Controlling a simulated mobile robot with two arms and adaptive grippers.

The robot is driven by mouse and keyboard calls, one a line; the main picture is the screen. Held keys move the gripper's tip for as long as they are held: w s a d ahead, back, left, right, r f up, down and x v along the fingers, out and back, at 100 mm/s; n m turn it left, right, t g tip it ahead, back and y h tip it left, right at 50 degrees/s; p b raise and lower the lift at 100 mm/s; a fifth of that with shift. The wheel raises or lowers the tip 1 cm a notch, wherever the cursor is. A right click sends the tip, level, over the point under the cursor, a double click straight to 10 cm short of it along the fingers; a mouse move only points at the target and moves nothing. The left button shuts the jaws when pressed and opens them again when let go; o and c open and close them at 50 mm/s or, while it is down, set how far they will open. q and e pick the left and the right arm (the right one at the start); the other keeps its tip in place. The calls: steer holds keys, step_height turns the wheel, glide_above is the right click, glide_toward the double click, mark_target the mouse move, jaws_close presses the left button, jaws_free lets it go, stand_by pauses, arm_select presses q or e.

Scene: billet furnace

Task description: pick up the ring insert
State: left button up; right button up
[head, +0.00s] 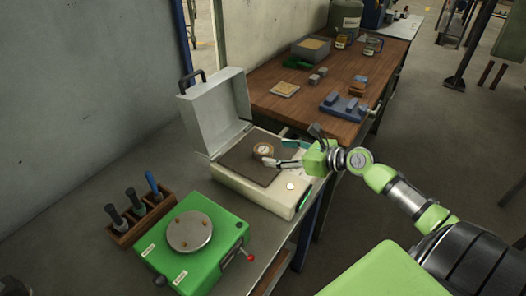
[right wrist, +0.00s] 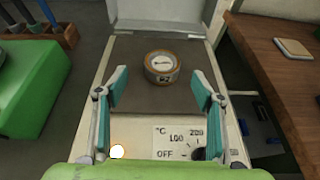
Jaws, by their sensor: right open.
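My right gripper (head: 282,153) reaches in from the right, close to the ring insert. Its teal-padded fingers (right wrist: 160,88) are open, with nothing between them. My left gripper is not in view.
The heater's open lid (head: 217,108) stands behind the plate. A green device with a round metal disc (head: 189,231) and a rack of handled tools (head: 140,215) stand at front left. A wooden bench (head: 300,98) with a blue vise (head: 345,105) and several small items lies beyond.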

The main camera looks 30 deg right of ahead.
mark_target(267, 150)
steer(key=shift+d+p+x, duration=0.1)
steer(key=shift+p+x, duration=0.1)
steer(key=shift+x, duration=1.2)
steer(key=shift+d+p+x, duration=0.15)
steer(key=shift+p+x, duration=0.05)
steer(key=shift+x, duration=1.25)
steer(key=shift+f, duration=0.1)
steer(key=c, duration=1.7)
steer(key=shift+w, duration=0.1)
steer(key=shift+c, duration=0.3)
